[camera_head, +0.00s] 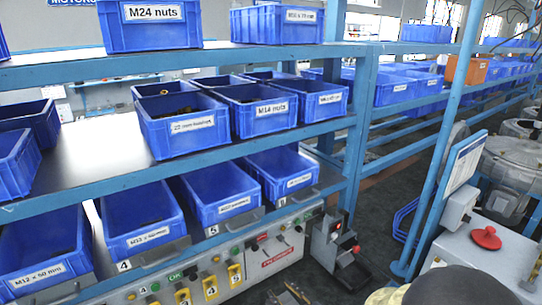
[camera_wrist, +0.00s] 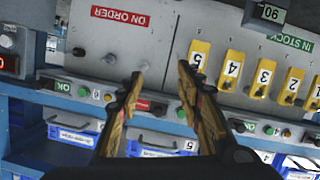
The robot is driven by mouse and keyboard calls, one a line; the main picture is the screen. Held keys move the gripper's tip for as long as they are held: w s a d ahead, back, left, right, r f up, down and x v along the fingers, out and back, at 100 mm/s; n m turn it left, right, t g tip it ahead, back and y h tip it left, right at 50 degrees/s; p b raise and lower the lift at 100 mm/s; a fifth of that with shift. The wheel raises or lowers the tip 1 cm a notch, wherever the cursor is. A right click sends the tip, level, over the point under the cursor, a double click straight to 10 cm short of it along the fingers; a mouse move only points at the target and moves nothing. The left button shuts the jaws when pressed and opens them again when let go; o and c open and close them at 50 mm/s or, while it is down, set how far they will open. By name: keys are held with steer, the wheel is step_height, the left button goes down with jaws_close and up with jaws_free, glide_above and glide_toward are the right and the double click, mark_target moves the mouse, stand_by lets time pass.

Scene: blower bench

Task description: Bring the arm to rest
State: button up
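My gripper (camera_wrist: 160,72) shows in the wrist view with its two dark and yellowish fingers apart. Nothing is held between them. The wrist view is upside down and faces a grey control panel (camera_wrist: 150,50) with a red "ON ORDER" label and numbered yellow switches. The fingers overlap the panel in the picture; I see no clear contact. In the head view a dark rounded part at the bottom right may belong to my arm. I cannot make out my gripper for certain there.
A blue shelf rack (camera_head: 335,135) with several blue bins, such as the M14 nuts bin (camera_head: 262,122), fills the left. The control panel (camera_head: 262,252) runs below it. Dark floor shows between.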

steer(key=s+d+f+m+g+h, duration=0.2)
steer(key=s+d+f+g+h, duration=0.15)
steer(key=d+f, duration=0.3)
steer(key=s+d+r+m+g+h, duration=0.3)
steer(key=s+d+r+g+h, duration=0.1)
steer(key=s+d, duration=0.35)
steer(key=s+r+m, duration=0.2)
steer(key=s+r, duration=0.5)
steer(key=r, duration=0.4)
steer(key=s+d+r+m, duration=0.1)
steer(key=s+r+m, duration=0.1)
steer(key=s+r, duration=0.6)
step_height(320, 180, up, 3)
steer(key=shift+r, duration=0.2)
